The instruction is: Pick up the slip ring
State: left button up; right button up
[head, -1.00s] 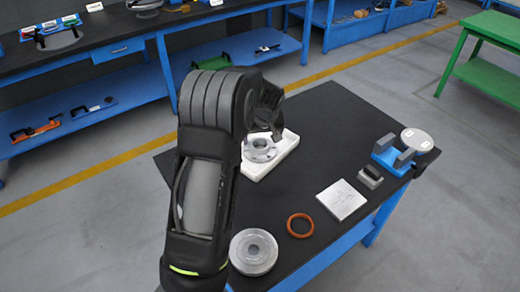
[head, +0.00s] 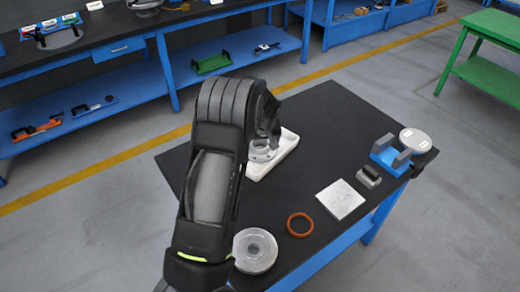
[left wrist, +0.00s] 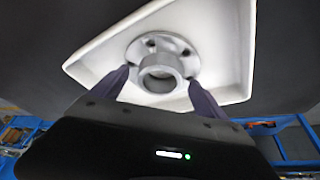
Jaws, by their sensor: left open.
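A grey flanged ring with a raised central collar, which appears to be the slip ring (head: 261,157), sits in a shallow white tray (head: 285,150) on the black table. It also shows in the left wrist view (left wrist: 180,47), with holes around its flange. My left gripper (left wrist: 160,75) is open, with one dark finger on each side of the collar, close to the flange. I cannot tell whether the fingers touch it. In the head view my left gripper (head: 266,137) covers part of the ring. My right gripper is not in view.
On the same table lie a round grey flanged part (head: 255,251), an orange ring (head: 300,224), a pale square plate (head: 341,199), a small grey block (head: 368,177) and a blue holder (head: 388,155). A grey disc (head: 415,140) is at the right corner.

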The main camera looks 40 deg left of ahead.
pick_arm(q)
jog(key=shift+c, duration=0.5)
grip_shut()
jog(key=shift+w+r, duration=0.1)
dwell(0.4)
